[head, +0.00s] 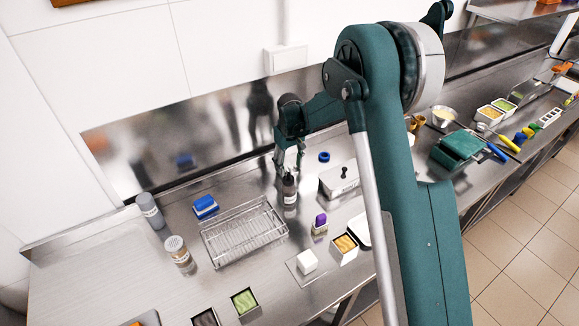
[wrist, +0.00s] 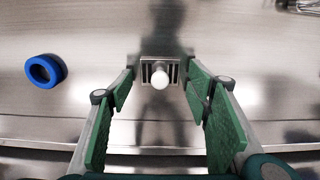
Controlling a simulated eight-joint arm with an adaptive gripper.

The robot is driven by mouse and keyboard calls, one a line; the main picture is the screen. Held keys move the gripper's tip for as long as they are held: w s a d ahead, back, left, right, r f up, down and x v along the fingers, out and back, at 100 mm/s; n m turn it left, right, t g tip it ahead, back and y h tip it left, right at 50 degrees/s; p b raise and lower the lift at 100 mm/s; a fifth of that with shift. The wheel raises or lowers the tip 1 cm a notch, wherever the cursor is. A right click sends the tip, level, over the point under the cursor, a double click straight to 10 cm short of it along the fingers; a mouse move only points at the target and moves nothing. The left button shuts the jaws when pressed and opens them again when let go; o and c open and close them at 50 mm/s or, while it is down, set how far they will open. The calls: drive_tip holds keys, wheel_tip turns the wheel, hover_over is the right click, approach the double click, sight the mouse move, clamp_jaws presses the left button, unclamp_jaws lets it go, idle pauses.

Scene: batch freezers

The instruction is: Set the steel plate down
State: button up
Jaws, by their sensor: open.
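My gripper (head: 289,168) is open near the back wall, pointing down at the worktop. In the wrist view its green-padded fingers (wrist: 160,88) stand apart. Between and just beyond the tips is a small square metal piece (wrist: 146,74) with a white round knob (wrist: 160,79); I cannot tell whether the fingers touch it. In the head view a small dark-topped container (head: 289,190) stands right below the fingers. A thin flat plate (head: 296,271) lies near the front edge with a white block (head: 307,262) on it; I cannot tell whether this is the steel plate.
A wire rack (head: 243,233) stands at front left of my gripper. A blue ring (wrist: 45,70) and a lidded steel box (head: 338,181) are close on the head view's right. A grey bottle (head: 151,211) and a shaker (head: 178,252) stand left. The worktop's far left is clear.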

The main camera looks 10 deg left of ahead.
wheel_tip(320, 180, up, 12)
drive_tip(key=shift+b, duration=0.3)
idle(0.3)
idle(0.5)
drive_tip(key=s+d+r+m+t, duration=0.1)
drive_tip(key=s+d+r, duration=0.55)
drive_tip(key=d, duration=0.25)
drive_tip(key=s+d+r+m+t, duration=0.1)
drive_tip(key=s+d+r+m, duration=0.1)
drive_tip(key=s+d+r, duration=0.5)
drive_tip(key=s+d+r+m+t, duration=0.1)
drive_tip(key=s+d+r, duration=0.2)
drive_tip(key=d+r, duration=0.65)
drive_tip(key=s+d+f+m+t, duration=0.2)
drive_tip(key=s+d, duration=0.7)
drive_tip(key=s, duration=0.4)
drive_tip(key=s+d+f+m+t, duration=0.2)
drive_tip(key=s+d+f+m, duration=0.1)
drive_tip(key=s+d, duration=0.6)
drive_tip(key=s, duration=0.4)
drive_tip(key=shift+d+f, duration=0.15)
drive_tip(key=shift+d, duration=0.1)
